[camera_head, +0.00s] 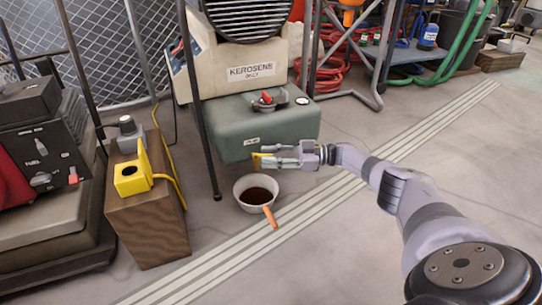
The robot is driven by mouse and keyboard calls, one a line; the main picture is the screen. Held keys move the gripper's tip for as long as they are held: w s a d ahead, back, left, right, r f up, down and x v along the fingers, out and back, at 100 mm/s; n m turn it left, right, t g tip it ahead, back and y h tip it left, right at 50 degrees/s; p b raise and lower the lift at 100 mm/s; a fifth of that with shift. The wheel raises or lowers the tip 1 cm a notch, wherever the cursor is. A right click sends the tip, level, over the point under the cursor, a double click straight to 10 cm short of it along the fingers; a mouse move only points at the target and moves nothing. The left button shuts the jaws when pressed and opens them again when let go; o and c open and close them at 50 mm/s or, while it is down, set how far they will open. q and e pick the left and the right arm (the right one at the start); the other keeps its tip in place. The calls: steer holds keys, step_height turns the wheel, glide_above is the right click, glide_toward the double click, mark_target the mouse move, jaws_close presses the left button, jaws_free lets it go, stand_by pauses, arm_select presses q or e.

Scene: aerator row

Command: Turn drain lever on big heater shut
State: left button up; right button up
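The big heater has a cream body (233,68) marked KEROSENE ONLY, standing on a green tank (225,125). A small yellow piece, which looks like the drain lever (256,161), shows low at the tank's front, at the tips of my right gripper (268,156). My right gripper's fingers point left at the lever and partly hide it. I cannot tell whether they touch or grip it. A white pan (242,185) with dark brown liquid and an orange handle stands on the floor below. My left gripper is not in view.
A wooden block (147,223) with a yellow fixture (131,178) stands left of the pan. A dark machine marked FUEL (42,150) is at the far left. Red hoses (325,75) and a metal rack lie behind. The striped floor (400,150) at right is clear.

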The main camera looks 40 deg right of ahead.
steer(key=shift+d, duration=0.15)
steer(key=v, duration=0.7)
steer(key=shift+s, duration=0.2)
steer(key=shift+d, duration=0.1)
